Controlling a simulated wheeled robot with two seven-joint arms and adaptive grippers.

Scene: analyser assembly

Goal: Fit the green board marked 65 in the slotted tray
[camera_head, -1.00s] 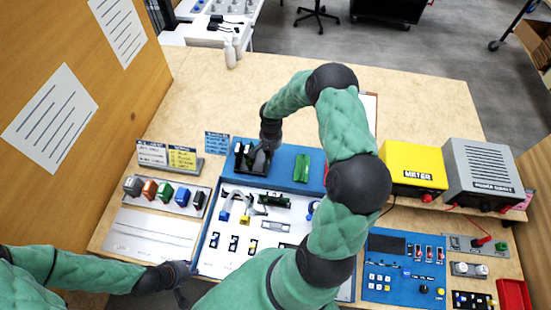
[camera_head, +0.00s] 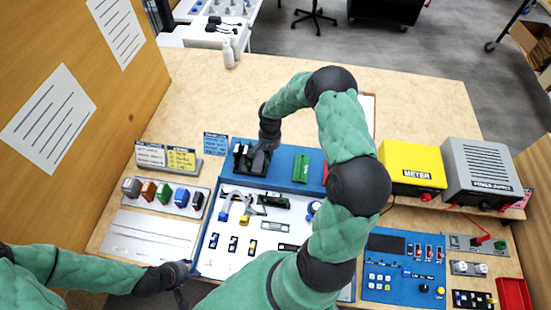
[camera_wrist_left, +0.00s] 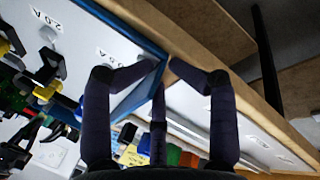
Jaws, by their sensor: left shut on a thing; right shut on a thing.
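A green board (camera_head: 301,168) stands in the blue back strip (camera_head: 283,158) of the work panel; its marking is too small to read. A dark slotted holder (camera_head: 239,153) with upright pieces is to its left. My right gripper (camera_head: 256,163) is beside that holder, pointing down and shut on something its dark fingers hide. My left gripper (camera_head: 181,285) is low at the panel's left edge. In the left wrist view its fingers (camera_wrist_left: 167,75) close at the blue rim (camera_wrist_left: 140,93) of the panel.
A yellow meter (camera_head: 412,166) and a grey power supply (camera_head: 482,170) are at the right.

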